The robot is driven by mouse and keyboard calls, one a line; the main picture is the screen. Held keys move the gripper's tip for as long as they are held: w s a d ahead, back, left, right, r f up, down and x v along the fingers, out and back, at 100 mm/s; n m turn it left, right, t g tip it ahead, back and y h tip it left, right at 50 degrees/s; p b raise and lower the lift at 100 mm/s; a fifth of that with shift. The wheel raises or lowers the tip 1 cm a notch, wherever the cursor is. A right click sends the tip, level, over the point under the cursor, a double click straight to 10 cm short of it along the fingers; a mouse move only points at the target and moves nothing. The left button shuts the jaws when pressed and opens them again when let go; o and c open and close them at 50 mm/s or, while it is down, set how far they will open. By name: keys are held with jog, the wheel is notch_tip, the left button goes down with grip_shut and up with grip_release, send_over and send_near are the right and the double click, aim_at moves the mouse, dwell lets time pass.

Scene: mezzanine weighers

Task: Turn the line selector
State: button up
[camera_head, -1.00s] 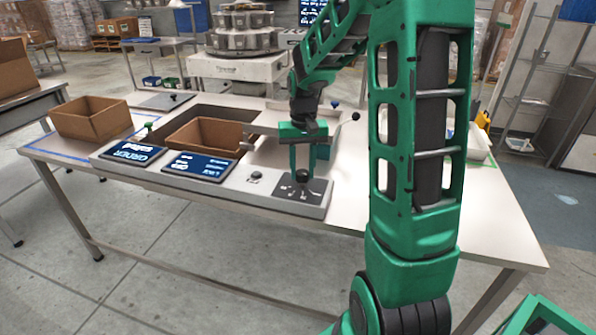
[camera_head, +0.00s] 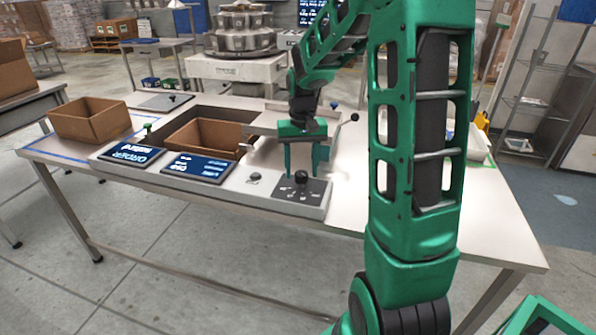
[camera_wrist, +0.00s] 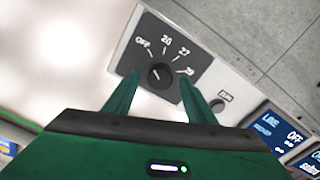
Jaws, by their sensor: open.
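The line selector is a round black knob (camera_head: 301,176) on a dark square dial plate (camera_head: 316,188), at the right end of the console's front strip. In the wrist view the knob (camera_wrist: 160,73) has a small pale mark that seems to lie on its OFF side. The dial plate (camera_wrist: 150,40) carries OFF and several numbers. My gripper (camera_head: 302,174) is open and points down over the knob. In the wrist view its fingers (camera_wrist: 160,92) stand apart on either side of the knob, with visible gaps and nothing held.
Left of the dial are a small button (camera_head: 255,177) and two blue screens; the right screen (camera_head: 200,167) shows LINE and OFF in the wrist view. A cardboard box (camera_head: 88,120) stands at the table's left. Another box (camera_head: 205,136) sits in the console opening.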

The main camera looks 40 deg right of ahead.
aim_at(301, 173)
notch_tip(301, 173, up, 10)
dwell(0.5)
dwell(0.3)
jog(key=s+a+f, duration=0.1)
jog(key=s+f, duration=0.1)
jog(key=s, duration=1.2)
jog(key=s+a+f, duration=0.2)
jog(key=s, duration=1.2)
jog(key=shift+f+m, duration=0.2)
jog(key=shift+m, duration=0.1)
jog(key=shift+a, duration=0.1)
